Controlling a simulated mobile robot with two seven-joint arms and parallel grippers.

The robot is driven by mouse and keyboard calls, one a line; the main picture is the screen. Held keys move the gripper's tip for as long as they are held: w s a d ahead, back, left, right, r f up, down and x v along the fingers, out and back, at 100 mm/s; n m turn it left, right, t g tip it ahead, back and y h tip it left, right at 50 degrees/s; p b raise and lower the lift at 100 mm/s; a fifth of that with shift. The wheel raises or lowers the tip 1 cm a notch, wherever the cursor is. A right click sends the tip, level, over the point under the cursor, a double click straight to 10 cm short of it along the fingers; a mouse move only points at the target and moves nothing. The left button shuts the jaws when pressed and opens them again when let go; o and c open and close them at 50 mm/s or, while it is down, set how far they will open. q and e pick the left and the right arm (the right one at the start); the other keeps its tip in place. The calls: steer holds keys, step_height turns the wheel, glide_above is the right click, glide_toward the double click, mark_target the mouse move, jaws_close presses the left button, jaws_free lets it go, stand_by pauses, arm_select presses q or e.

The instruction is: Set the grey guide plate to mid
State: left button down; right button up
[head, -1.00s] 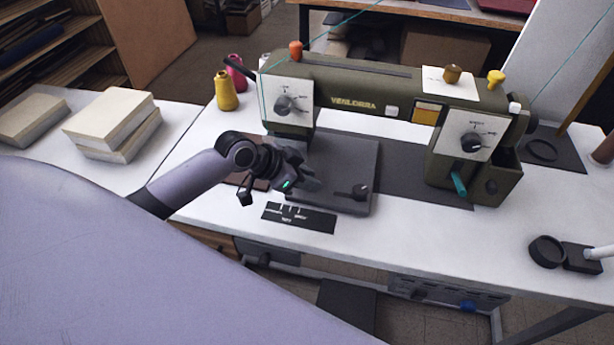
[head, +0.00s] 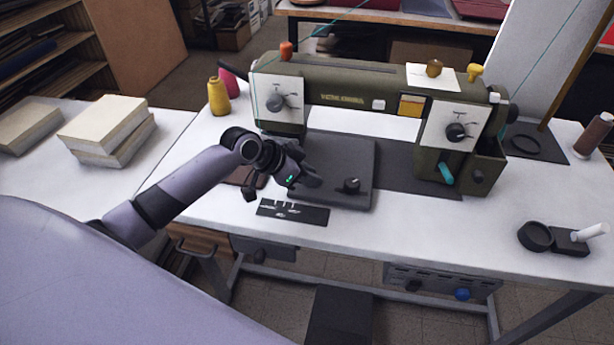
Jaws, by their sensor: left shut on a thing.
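The grey guide plate (head: 340,165) lies flat on the white table in front of the sewing machine, under its left end. A small black knob (head: 351,185) sits near its front right corner. A black strip with white marks (head: 293,211) lies just in front of the plate; its lettering is too small to read. My left gripper (head: 309,179) reaches in from the left at the plate's front left part and is shut on the plate there. The hand hides that part of the plate and the exact contact. My right gripper is not in view.
The olive sewing machine (head: 340,88) stands close behind the plate, with dials at both ends. A black round dish (head: 536,236) is at the table's right.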

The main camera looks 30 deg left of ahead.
arm_select(q)
steer(key=c, duration=0.9)
jaws_free()
steer(key=shift+w, duration=0.1)
steer(key=shift+c, duration=0.2)
steer(key=shift+a+r, duration=0.1)
steer(key=shift+r, duration=0.05)
steer(key=shift+v, duration=3.55)
